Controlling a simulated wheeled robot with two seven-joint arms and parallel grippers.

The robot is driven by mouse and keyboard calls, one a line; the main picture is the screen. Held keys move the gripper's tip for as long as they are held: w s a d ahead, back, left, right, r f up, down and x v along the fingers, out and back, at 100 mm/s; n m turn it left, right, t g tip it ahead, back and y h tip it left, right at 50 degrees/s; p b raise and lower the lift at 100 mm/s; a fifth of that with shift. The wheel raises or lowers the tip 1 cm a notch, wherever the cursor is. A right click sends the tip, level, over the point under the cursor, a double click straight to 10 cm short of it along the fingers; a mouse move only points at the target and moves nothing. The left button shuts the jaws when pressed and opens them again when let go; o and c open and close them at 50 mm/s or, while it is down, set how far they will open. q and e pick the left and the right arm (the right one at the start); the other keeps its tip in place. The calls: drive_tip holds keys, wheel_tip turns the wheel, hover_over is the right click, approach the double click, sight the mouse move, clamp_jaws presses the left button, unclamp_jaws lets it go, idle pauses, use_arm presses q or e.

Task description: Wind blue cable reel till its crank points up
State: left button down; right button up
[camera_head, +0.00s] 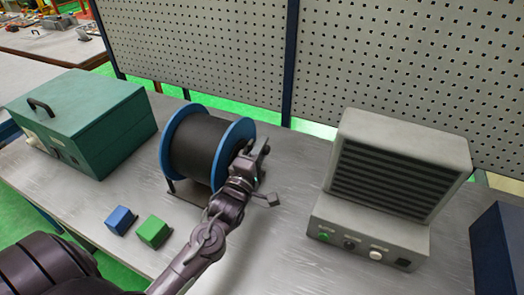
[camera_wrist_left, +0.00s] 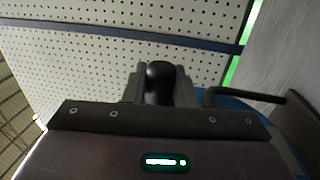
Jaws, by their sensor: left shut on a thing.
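The blue cable reel (camera_head: 172,130) stands on the grey table, with blue flanges and dark cable wound between them. My left gripper (camera_head: 256,150) is at the reel's right flange. In the left wrist view, the fingers (camera_wrist_left: 161,90) are shut on the black crank knob (camera_wrist_left: 158,75). A dark crank rod (camera_wrist_left: 255,97) shows to the right of the knob, near a strip of blue flange. In the head view my gripper hides most of the crank, so its exact angle cannot be told. My right gripper is not in view.
A green box (camera_head: 85,115) with a handle stands left of the reel. A blue cube (camera_head: 121,220) and a green cube (camera_head: 153,231) lie in front. A grey louvred unit (camera_head: 395,170) stands at the right. A perforated panel (camera_head: 400,60) rises behind. The table between reel and unit is clear.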

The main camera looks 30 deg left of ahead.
use_arm(q)
drive_tip(key=c, duration=1.2)
unclamp_jaws()
drive_tip(key=s+f+b, duration=0.1)
drive_tip(key=s+b, duration=0.1)
drive_tip(key=s, duration=0.5)
drive_tip(key=shift+s+d+f+b, duration=0.15)
drive_tip(key=shift+s+d+b, duration=0.15)
drive_tip(key=shift+b, duration=0.1)
